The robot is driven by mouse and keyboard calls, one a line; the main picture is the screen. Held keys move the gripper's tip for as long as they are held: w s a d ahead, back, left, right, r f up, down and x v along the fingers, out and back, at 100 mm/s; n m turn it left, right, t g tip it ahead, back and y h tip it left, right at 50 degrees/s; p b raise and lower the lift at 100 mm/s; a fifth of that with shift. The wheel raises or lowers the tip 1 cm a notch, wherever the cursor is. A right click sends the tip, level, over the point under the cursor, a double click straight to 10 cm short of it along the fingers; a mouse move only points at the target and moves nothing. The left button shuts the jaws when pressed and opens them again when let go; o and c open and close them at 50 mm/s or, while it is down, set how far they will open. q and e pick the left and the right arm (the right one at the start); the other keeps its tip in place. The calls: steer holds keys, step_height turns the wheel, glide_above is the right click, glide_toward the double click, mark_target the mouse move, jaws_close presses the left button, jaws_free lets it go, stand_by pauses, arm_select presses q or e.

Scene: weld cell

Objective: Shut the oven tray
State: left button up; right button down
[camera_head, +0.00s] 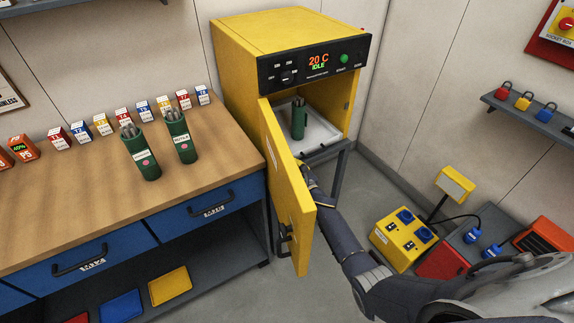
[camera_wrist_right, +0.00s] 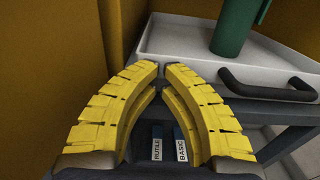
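The oven tray (camera_head: 321,131) is pale, with a dark handle (camera_wrist_right: 265,86) on its front in the right wrist view. It sits in the opening of the yellow oven (camera_head: 241,62); how far it sticks out is hard to tell. A green canister (camera_head: 299,120) stands on it. The oven door (camera_head: 287,190) hangs wide open. My right gripper (camera_wrist_right: 161,67) has its yellow fingers shut, tips nearly meeting, with nothing seen between them. It is just left of the handle, apart from it. In the head view it is partly hidden by the door. My left gripper is not in view.
A wooden bench (camera_head: 80,202) at left holds two green canisters (camera_head: 140,155) with rods and a row of small labelled boxes. A yellow socket box (camera_head: 403,238) and a red box (camera_head: 441,262) stand on the floor at right. A grey stand (camera_head: 340,173) supports the oven.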

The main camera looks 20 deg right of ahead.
steer(key=shift+s, duration=0.1)
steer(key=c, duration=2.2)
jaws_free()
steer(key=v, duration=1.3)
steer(key=shift+s, duration=0.2)
steer(key=shift+n+y, duration=0.5)
steer(key=shift+n, duration=0.3)
steer(key=w+r, duration=0.2)
steer(key=r, duration=0.1)
steer(key=w+d+r, duration=0.1)
steer(key=shift+d+r, duration=0.15)
steer(key=shift+r, duration=0.25)
steer(key=w+a+r+n+y, duration=0.15)
steer(key=w+r, duration=0.25)
steer(key=r, duration=0.6)
steer(key=s+d+f+m+g+h, duration=0.35)
steer(key=s+f+g, duration=0.3)
steer(key=f, duration=0.25)
steer(key=w+r+x, duration=0.1)
steer(key=r+x, duration=0.1)
steer(key=x, duration=1.1)
steer(key=shift+w+t, duration=0.2)
steer(key=shift+t, duration=0.15)
